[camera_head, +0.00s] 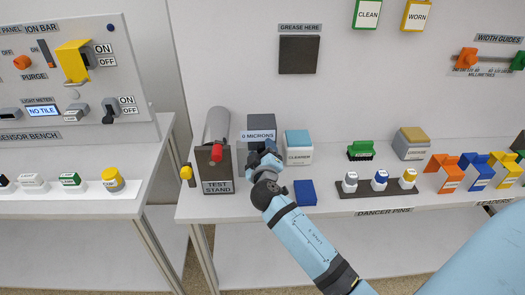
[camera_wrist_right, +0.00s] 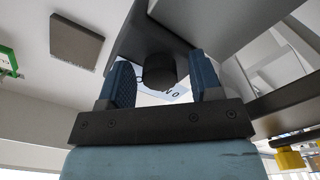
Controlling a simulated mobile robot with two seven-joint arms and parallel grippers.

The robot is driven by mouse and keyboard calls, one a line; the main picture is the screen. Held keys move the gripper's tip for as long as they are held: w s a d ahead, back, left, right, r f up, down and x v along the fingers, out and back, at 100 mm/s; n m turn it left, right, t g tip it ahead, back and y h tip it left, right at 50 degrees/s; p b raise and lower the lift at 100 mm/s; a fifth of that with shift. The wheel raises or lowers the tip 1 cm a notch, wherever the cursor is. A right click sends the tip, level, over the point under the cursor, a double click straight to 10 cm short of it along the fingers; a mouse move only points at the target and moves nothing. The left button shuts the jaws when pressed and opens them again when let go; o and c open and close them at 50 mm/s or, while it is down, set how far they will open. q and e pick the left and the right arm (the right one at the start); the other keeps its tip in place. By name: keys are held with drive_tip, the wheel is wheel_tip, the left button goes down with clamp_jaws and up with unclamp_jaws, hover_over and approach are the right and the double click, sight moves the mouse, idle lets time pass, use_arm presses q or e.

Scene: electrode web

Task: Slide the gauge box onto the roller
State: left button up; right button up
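The gauge box (camera_head: 260,122) is a dark grey box with a "0 MICRONS" label on the shelf, right of the test stand (camera_head: 217,172). The roller (camera_head: 215,126) is a grey cylinder on top of the stand, with a red end. My right gripper (camera_head: 265,160) is in front of the box, hiding its lower part. In the right wrist view the gripper (camera_wrist_right: 163,85) has its two blue fingers apart, on either side of a dark round knob (camera_wrist_right: 158,70). Gaps show beside the knob; the label is partly visible behind it. My left gripper is not in view.
A cleaner block (camera_head: 299,155) stands close right of the box. A blue block (camera_head: 304,192) lies in front of it, beside my arm. A yellow knob (camera_head: 186,172) sticks out left of the stand.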

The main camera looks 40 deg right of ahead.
clamp_jaws()
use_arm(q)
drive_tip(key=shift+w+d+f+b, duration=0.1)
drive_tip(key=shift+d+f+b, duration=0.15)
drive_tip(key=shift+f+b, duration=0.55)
use_arm(e)
drive_tip(key=w+a, duration=0.1)
drive_tip(key=a, duration=0.1)
drive_tip(key=w+a, duration=0.1)
drive_tip(key=shift+w+a+r, duration=0.1)
drive_tip(key=shift+w+a, duration=0.05)
drive_tip(key=shift+a, duration=0.25)
unclamp_jaws()
drive_tip(key=shift+w+a, duration=0.1)
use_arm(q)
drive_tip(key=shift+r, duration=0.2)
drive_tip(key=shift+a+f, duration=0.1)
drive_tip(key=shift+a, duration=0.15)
